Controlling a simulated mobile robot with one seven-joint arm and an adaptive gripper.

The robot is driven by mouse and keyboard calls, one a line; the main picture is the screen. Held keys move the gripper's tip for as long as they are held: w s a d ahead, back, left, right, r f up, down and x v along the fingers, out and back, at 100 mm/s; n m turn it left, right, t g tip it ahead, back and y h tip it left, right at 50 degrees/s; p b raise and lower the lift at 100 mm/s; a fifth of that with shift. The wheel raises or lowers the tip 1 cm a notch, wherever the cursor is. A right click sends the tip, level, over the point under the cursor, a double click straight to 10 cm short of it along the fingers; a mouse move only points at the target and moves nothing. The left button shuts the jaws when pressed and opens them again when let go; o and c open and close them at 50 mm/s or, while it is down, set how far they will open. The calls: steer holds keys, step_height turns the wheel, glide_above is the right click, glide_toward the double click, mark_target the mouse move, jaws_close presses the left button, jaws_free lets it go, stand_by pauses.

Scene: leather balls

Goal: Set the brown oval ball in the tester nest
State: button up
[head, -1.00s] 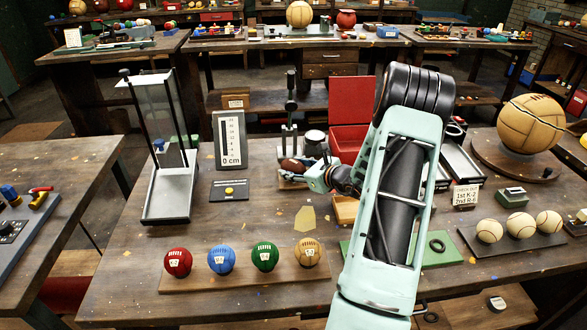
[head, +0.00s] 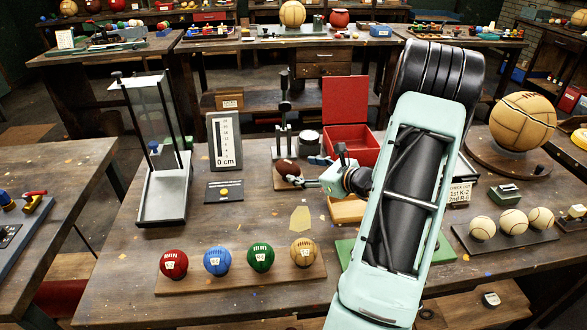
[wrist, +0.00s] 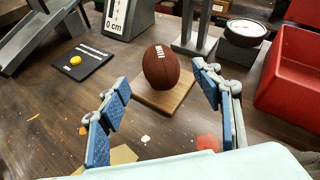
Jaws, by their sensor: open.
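The brown oval ball (head: 287,168) stands nearly on end on a wooden board (wrist: 172,98), its white laces showing in the wrist view (wrist: 160,67). The board is in front of the tester's upright stand (head: 284,128), which has a round dial (wrist: 243,31) to its right. I cannot tell whether a hollow under the ball holds it. My gripper (head: 301,171) is open and comes from the right, low over the table. In the wrist view its blue-padded fingers (wrist: 160,84) are spread to both sides, with the ball beyond and between their tips, apparently untouched.
An open red box (head: 351,140) stands right of the tester. A gauge panel (head: 224,141) and a dark plate with a yellow button (head: 224,191) are to the left. Several colored balls (head: 218,260) sit on a rack in front.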

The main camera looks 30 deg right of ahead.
steer(key=v, duration=0.3)
steer(key=shift+s+r, duration=0.15)
steer(key=shift+s, duration=0.25)
steer(key=shift+w+a, duration=0.1)
